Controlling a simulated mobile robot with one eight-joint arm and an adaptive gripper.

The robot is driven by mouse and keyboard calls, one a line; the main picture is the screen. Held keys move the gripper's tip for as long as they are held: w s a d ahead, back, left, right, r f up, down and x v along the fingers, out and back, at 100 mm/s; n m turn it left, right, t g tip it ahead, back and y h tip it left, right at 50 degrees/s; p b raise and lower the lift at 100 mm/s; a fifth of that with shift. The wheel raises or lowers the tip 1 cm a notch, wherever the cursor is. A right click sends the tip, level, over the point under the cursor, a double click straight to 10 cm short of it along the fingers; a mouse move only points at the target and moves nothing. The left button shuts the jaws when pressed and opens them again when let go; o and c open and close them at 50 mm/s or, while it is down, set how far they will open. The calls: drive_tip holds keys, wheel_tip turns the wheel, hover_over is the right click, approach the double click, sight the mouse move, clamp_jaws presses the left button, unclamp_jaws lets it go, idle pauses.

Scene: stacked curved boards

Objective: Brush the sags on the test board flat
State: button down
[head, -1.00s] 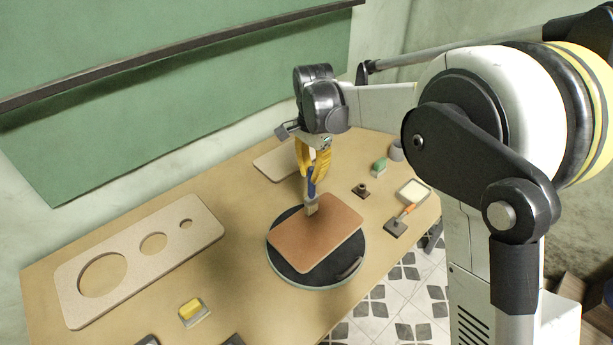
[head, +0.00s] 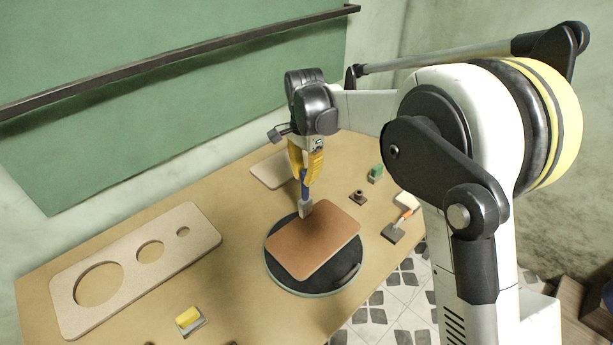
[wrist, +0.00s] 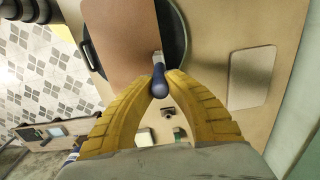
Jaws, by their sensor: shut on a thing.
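The test board (head: 316,240) is a reddish-brown rounded panel lying on a dark round turntable (head: 302,285). In the wrist view the board (wrist: 125,38) fills the upper middle. My gripper (head: 305,176) has yellow fingers shut on a blue-handled brush (head: 304,190), held roughly upright with its pale head down at the board's far left edge. Whether the bristles touch the board cannot be told. In the wrist view the blue handle (wrist: 158,80) sits between the yellow fingertips (wrist: 160,84). Sags on the board cannot be made out.
A beige board with three round holes (head: 85,315) lies left on the table. A yellow block on a tray (head: 188,318) is at the front. An orange-handled scraper (head: 396,232), a green-topped block (head: 375,173) and a small dark fitting (head: 358,197) lie right. A pale panel (head: 268,170) lies behind.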

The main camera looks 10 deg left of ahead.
drive_tip(key=shift+r+p, duration=0.45)
drive_tip(key=shift+r, duration=0.3)
drive_tip(key=shift+r+p, duration=1.85)
drive_tip(key=shift+r, duration=1.2)
drive_tip(key=shift+d+f, duration=0.1)
